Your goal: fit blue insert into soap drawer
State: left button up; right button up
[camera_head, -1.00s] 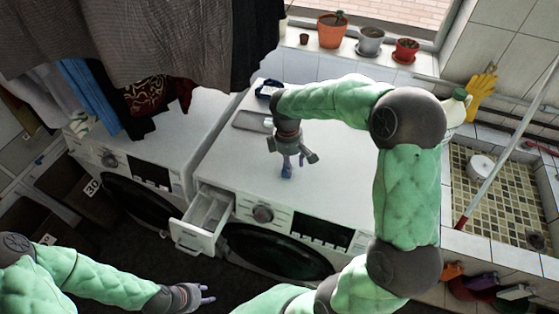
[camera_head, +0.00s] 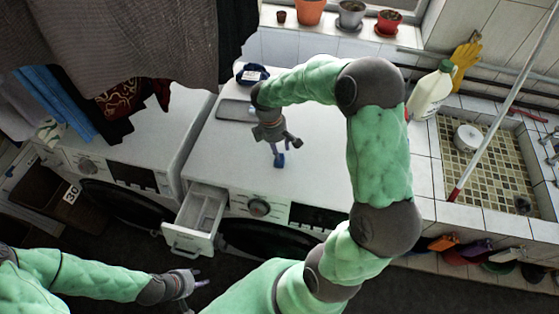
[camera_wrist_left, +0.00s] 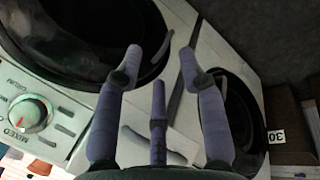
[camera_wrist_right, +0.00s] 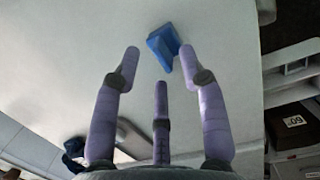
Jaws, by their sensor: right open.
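The small blue insert (camera_head: 279,160) lies on the white top of the right-hand washing machine. My right gripper (camera_head: 277,147) is above it, pointing down. In the right wrist view the insert (camera_wrist_right: 163,44) shows beyond the open fingers (camera_wrist_right: 158,54), closer to the right fingertip; I cannot tell whether they touch. The soap drawer (camera_head: 200,216) is pulled out at the machine's front left corner, and its compartments look empty. My left gripper (camera_head: 193,281) hangs low in front of the machines. In the left wrist view its fingers (camera_wrist_left: 160,50) are apart and empty.
A dark tray (camera_head: 236,110) and a dark blue item (camera_head: 252,74) lie at the back of the machine top. Clothes (camera_head: 120,50) hang over the left machine. A white bottle (camera_head: 430,92) and tiled sink (camera_head: 480,160) are right. The machine top around the insert is clear.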

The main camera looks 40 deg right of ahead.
jog(key=shift+s+d+f, duration=0.1)
jog(key=shift+d+f, duration=0.05)
jog(key=shift+f, duration=1.4)
grip_shut()
jog(key=shift+r, duration=0.15)
